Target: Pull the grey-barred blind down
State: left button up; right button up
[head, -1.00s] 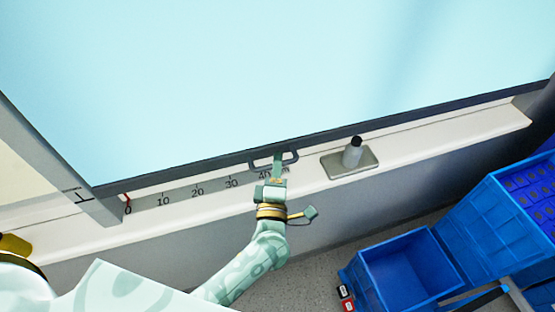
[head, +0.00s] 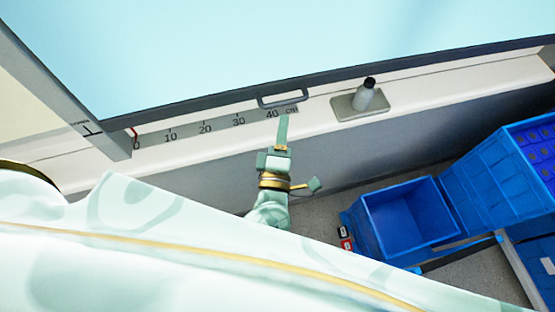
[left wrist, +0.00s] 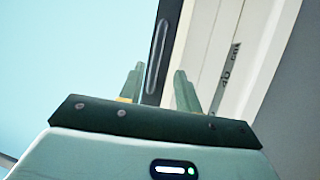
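The light blue blind (head: 300,40) fills the top of the head view. Its dark grey bar (head: 200,97) runs along its lower edge, above a white sill. A grey loop handle (head: 283,98) sits on the bar near the 40 mark. My left gripper (head: 283,118) is just below the handle in the head view, apart from it. In the left wrist view, its two fingers (left wrist: 160,76) stand apart with nothing between the tips; the handle (left wrist: 157,57) lies beyond and between them. My right gripper is not in view.
A printed centimetre scale (head: 205,129) with a red mark near 0 lies along the sill. Blue crates (head: 405,215) stand at lower right. My own pale body covers the lower left.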

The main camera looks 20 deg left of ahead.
pick_arm(q)
jog(key=v, duration=0.9)
jog(key=shift+s+b, duration=0.25)
jog(key=shift+b, duration=0.15)
jog(key=shift+f, duration=0.15)
